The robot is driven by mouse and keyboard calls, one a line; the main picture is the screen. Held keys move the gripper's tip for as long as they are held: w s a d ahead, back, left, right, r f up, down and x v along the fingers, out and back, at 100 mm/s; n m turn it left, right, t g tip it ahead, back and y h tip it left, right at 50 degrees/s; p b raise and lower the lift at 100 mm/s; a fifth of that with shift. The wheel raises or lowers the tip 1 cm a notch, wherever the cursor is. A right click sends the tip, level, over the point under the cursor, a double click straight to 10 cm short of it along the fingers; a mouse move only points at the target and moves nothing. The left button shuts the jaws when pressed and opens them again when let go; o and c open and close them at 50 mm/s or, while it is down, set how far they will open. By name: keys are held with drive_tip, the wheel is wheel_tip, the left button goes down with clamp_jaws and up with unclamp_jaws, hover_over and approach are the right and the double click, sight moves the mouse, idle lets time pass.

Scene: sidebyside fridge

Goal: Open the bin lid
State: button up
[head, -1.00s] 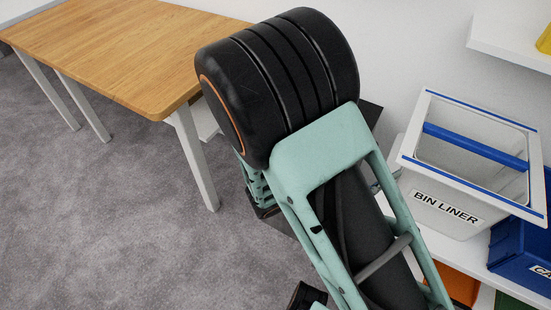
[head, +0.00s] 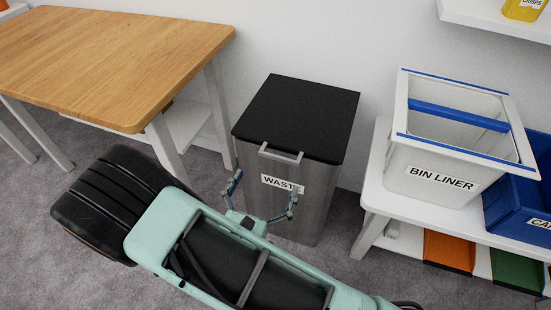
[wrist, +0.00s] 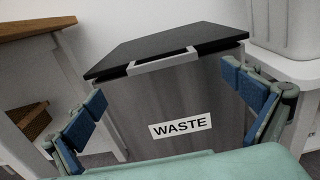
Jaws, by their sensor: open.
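The waste bin (head: 309,205) is a grey metal box with a white WASTE label, standing on the floor between the table and the shelf. Its black lid (head: 298,116) lies flat and closed on top. A light grey handle (head: 281,153) sticks out from the lid's front edge. My gripper (head: 262,192) is in front of the bin, below the handle, with its fingers spread and nothing between them. In the wrist view the lid (wrist: 165,45) and handle (wrist: 163,61) sit above and between the open fingers, apart from them.
A wooden table (head: 120,55) stands to the left. To the right, a white shelf (head: 375,190) holds a white BIN LINER box (head: 430,176) and a blue crate (head: 508,212). Orange and green bins sit below.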

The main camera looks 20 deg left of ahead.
sight(279, 157)
drive_tip(key=w, duration=0.3)
drive_tip(key=w+b, duration=0.1)
drive_tip(key=w, duration=0.5)
drive_tip(key=shift+d+b, duration=0.35)
drive_tip(key=shift+d, duration=0.05)
drive_tip(key=shift+c, duration=0.4)
drive_tip(key=c, duration=1.5)
drive_tip(key=shift+r, duration=0.2)
